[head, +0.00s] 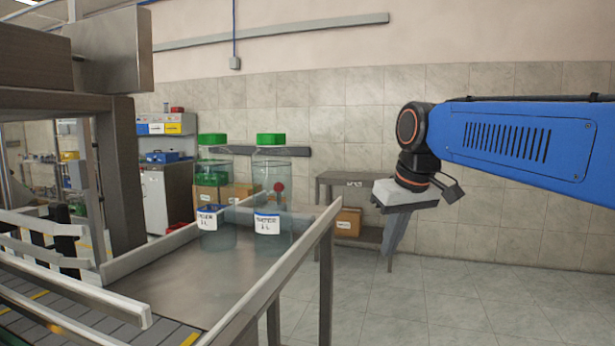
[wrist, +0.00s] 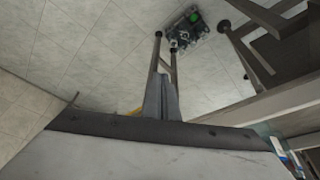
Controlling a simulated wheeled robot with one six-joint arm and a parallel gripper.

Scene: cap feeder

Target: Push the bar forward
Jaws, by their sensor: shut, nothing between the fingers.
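My gripper (head: 389,262) hangs from the blue arm at the right, pointing down, with its fingers together and empty. It is to the right of the metal table and apart from it. In the wrist view its closed fingers (wrist: 161,92) point up the picture over the tiled floor and touch nothing. A red round knob (head: 278,187) shows at the right jar. I cannot tell whether it belongs to the bar, and no bar can be clearly made out.
Two clear jars with green lids, a left one (head: 209,222) and a right one (head: 270,210), stand on the railed metal table (head: 190,290). A conveyor (head: 50,320) runs at the left. A low grey table (head: 345,180) stands by the wall. The floor at right is clear.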

